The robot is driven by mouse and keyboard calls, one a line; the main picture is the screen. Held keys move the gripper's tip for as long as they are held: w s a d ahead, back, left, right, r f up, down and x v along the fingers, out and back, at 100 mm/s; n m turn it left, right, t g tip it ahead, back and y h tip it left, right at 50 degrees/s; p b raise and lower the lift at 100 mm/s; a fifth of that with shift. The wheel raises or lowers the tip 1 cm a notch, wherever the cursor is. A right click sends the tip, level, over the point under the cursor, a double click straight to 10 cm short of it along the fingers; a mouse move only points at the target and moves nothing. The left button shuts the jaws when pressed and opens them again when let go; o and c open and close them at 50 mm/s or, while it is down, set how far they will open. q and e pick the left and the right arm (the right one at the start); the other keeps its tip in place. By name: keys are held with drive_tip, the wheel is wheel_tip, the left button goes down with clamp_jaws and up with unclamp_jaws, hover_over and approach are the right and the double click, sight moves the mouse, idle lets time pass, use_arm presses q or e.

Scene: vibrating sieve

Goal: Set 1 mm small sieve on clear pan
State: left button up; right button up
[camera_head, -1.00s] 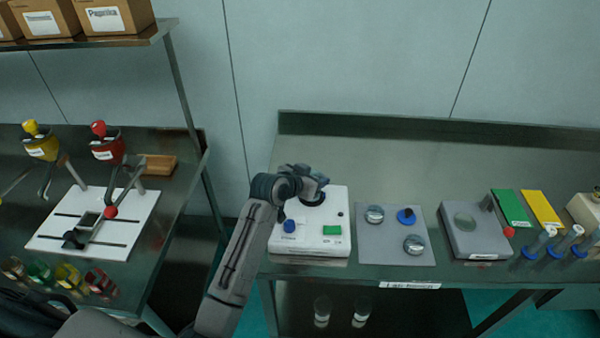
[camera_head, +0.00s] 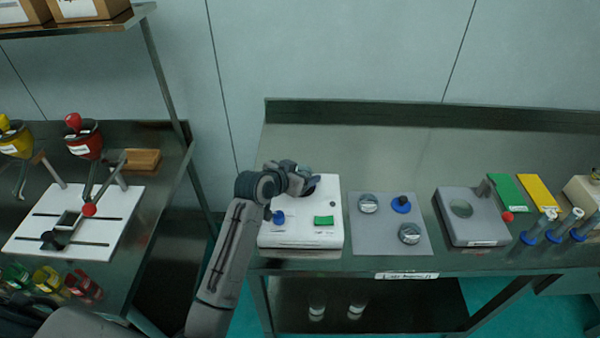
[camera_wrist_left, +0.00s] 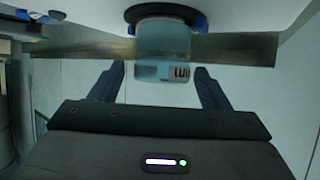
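In the left wrist view, which shows things upside down, a clear bluish pan (camera_wrist_left: 163,37) sits against the black round seat (camera_wrist_left: 165,14) of the white machine. A short round piece with a partly readable label, apparently the small sieve (camera_wrist_left: 152,71), is stacked against the pan. My left gripper (camera_wrist_left: 160,72) has its blue fingers on both sides of this piece, spread apart, with a gap at the left finger. In the head view my left gripper (camera_head: 306,182) is over the back of the white machine (camera_head: 285,234) and hides the stack. My right gripper is not in view.
A grey mat (camera_head: 366,240) right of the machine holds two round metal-looking pieces (camera_head: 368,203) (camera_head: 409,234) and a blue piece with a black knob (camera_head: 401,205). A grey device (camera_head: 480,228) stands further right. The bench behind is clear.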

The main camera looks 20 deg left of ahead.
use_arm(q)
drive_tip(key=shift+w, duration=0.1)
drive_tip(key=shift+s+a+r, duration=0.1)
drive_tip(key=shift+s+a, duration=0.05)
drive_tip(key=shift+s, duration=0.15)
drive_tip(key=b+v, duration=0.2)
drive_tip(key=v, duration=0.9)
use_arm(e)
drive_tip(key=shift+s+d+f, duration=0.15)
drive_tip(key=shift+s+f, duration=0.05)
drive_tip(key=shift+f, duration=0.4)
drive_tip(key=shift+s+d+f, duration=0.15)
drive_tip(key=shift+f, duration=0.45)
use_arm(q)
drive_tip(key=shift+s+r, duration=0.1)
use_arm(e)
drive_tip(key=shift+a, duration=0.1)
